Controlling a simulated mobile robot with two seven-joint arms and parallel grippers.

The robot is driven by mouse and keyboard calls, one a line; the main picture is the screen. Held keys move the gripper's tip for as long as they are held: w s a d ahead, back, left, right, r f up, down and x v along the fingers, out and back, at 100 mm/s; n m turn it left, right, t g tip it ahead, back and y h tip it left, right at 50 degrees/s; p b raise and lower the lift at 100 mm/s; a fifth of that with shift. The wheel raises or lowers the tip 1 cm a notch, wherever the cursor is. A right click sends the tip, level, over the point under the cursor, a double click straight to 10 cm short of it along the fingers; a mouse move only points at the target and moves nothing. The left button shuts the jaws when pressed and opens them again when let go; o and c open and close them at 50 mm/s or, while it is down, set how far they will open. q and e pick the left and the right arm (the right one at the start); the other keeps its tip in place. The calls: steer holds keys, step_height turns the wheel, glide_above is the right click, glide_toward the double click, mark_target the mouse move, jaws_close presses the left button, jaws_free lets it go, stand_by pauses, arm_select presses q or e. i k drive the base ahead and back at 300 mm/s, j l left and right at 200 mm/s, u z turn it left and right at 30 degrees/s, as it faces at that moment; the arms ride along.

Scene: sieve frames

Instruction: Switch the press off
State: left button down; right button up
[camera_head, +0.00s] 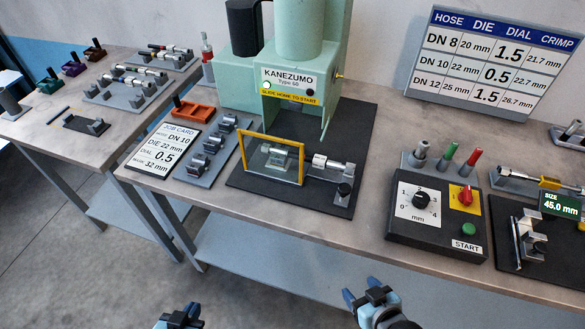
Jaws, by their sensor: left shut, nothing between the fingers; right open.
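The press (290,55) is a mint-green machine labelled KANEZUMO Type 60, standing on a dark base plate. A lamp on its front glows pale. A yellow-framed clear guard (271,158) stands at its front, with a hose fitting beside it. The black control box (436,218) sits to the right. It carries a black dial knob (421,200), a red rotary switch (466,195) on a yellow plate, and a green START button (469,229). My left gripper (181,317) is shut and empty at the bottom edge. My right gripper (362,299) is open and empty, in front of the table. Neither touches anything.
A job card (165,149) and a die rack (206,152) lie left of the press. A settings chart (494,60) stands behind. Upright coloured tools (445,156) stand behind the control box. A gauge reading 45.0 mm (561,205) is at the right. The table's front edge lies beyond my grippers.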

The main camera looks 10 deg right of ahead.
mark_target(466, 196)
steer(key=z, duration=1.4)
